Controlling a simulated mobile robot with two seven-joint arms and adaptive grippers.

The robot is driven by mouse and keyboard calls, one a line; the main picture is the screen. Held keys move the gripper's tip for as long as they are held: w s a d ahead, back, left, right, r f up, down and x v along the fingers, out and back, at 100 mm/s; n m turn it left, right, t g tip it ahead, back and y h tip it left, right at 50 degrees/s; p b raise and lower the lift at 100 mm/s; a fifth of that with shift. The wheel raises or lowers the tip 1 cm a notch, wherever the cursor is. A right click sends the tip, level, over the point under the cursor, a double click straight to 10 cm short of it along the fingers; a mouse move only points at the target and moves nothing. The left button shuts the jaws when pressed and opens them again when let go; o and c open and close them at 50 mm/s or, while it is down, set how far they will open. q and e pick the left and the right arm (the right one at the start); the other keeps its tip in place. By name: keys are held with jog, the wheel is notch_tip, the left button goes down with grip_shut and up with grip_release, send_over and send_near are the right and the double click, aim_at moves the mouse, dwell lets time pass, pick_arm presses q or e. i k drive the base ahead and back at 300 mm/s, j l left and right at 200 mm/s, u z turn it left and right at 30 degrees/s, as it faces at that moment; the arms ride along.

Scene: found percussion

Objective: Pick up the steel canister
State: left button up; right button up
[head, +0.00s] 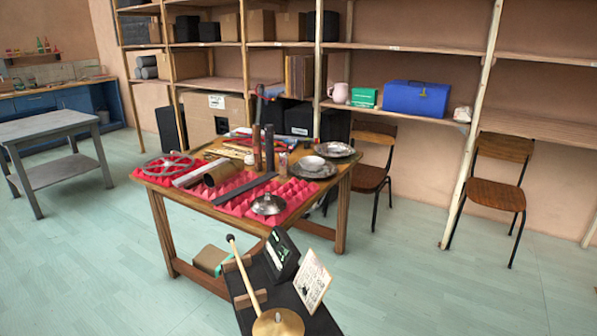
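No steel canister is clearly recognisable in the head view. The wooden table (340,208) holds several metal-looking things. A shiny domed steel piece (268,204) sits on the red foam (232,204) at the front. A small steel bowl (312,162) rests on a round metal plate (324,172) at the right. A small upright jar-like thing (283,163) stands near the table's middle, too small to tell its material. Neither of my grippers is in view.
Two dark tubes (257,148) stand upright on the table. A black stand in front bears a brass disc (278,323), a mallet (241,262) and a card (312,281). A grey table (50,127) is at left, chairs (496,193) at right. Floor (420,290) is clear at right.

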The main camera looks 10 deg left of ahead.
aim_at(282, 155)
jog(key=i+l, duration=0.2)
jog(key=l, duration=0.15)
jog(key=i+l+u, duration=0.1)
jog(key=l, duration=0.25)
jog(key=i+l+u, duration=0.1)
jog(key=i+l, duration=0.3)
jog(key=l, duration=0.35)
jog(key=i+l+u, duration=0.1)
jog(key=l, duration=0.25)
jog(key=i+l, duration=0.2)
jog(key=l, duration=0.2)
jog(key=u, duration=0.05)
